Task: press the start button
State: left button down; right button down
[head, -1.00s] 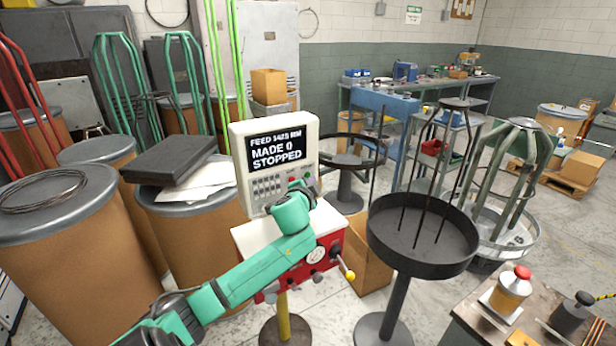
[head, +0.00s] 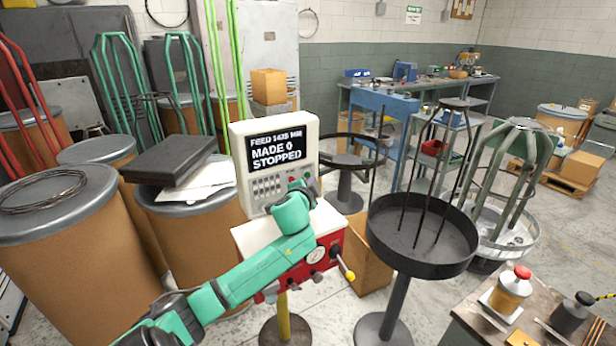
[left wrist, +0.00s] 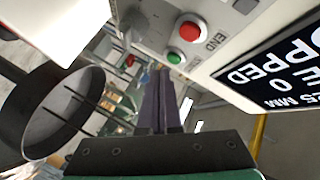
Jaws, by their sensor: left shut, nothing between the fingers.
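The white control box (head: 240,150) has a dark screen (head: 276,149) reading FEED 1425 MM, MADE 0, STOPPED. In the left wrist view a green button (left wrist: 175,58) and a larger red button (left wrist: 190,30) sit on its panel; I cannot read a start label. My left gripper (head: 311,185) is shut and empty, in front of the panel's lower right. In the left wrist view its dark fingertips (left wrist: 159,72) point toward the panel, just beside the green button in the picture. I cannot tell whether they touch anything. My right gripper is not in view.
Below the box is a red-fronted machine (head: 325,248) with a yellow-knobbed lever (head: 346,272). A black round tray on a stand (head: 420,262) stands close on the right. Brown drums (head: 75,260) fill the left.

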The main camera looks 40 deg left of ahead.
pick_arm(q)
jog(key=shift+a, duration=0.1)
jog(key=shift+w+a, duration=0.15)
jog(key=shift+a, duration=0.15)
jog(key=shift+w+a, duration=0.1)
jog(key=shift+a, duration=0.3)
dwell(0.9)
jog(key=shift+s+d+p, duration=0.25)
jog(key=shift+d+p, duration=0.1)
jog(key=shift+d, duration=0.45)
jog(key=d, duration=0.2)
jog(key=s+d+p, duration=0.1)
jog(key=d, duration=0.1)
jog(key=shift+s+d, duration=0.2)
jog(key=shift+d, duration=0.2)
